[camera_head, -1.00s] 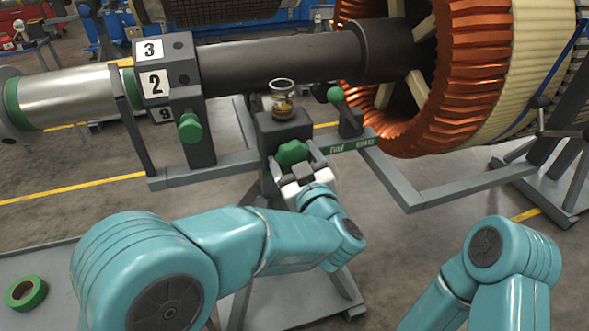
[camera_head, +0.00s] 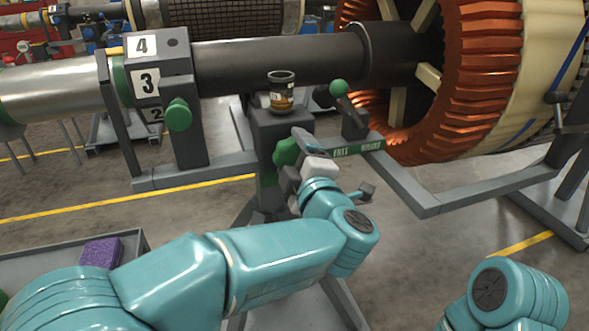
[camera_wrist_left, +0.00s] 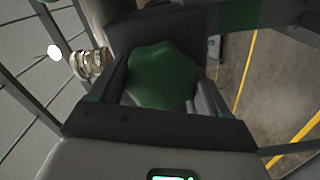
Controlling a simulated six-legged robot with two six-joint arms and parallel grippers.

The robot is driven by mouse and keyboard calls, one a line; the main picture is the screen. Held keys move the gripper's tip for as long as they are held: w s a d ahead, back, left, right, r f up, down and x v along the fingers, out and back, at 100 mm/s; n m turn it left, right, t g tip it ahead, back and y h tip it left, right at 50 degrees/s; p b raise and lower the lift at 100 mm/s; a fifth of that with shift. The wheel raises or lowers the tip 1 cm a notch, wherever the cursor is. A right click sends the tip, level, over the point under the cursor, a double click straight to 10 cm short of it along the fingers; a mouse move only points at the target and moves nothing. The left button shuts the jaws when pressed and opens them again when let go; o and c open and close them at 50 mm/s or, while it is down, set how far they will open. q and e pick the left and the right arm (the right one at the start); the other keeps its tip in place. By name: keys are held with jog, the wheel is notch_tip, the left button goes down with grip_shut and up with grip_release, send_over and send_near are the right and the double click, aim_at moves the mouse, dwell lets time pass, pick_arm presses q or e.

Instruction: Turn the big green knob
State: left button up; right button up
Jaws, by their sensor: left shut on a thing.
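The big green knob (camera_head: 286,152) is on the front of a grey block on the stand, below a small glass cup. My left gripper (camera_head: 296,160) is shut on the knob, with its jaws tilted, one finger up and one down. In the left wrist view the lobed green knob (camera_wrist_left: 162,77) sits between the two dark fingers. The gripper hides part of the knob in the head view. My right gripper is out of view; only a teal link of that arm shows at the lower right.
A glass cup (camera_head: 281,92) with amber contents tops the block. A smaller green knob (camera_head: 179,115) is below the number block (camera_head: 146,75) reading 4, 3 and 2. A green-ball lever (camera_head: 339,88) stands right. A purple block (camera_head: 100,253) lies in a tray at lower left.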

pick_arm(q)
jog(key=n+b, duration=0.3)
jog(key=n, duration=0.1)
jog(key=shift+f+b, duration=0.1)
jog(key=shift+b, duration=0.2)
jog(key=shift+n+b, duration=1.05)
jog(key=shift+n, duration=0.65)
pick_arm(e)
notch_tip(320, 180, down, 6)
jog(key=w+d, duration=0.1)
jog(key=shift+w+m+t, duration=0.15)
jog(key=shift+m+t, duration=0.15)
pick_arm(q)
jog(key=shift+r, duration=0.2)
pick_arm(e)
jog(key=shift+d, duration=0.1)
pick_arm(q)
jog(key=o, duration=1)
jog(key=shift+f, duration=0.1)
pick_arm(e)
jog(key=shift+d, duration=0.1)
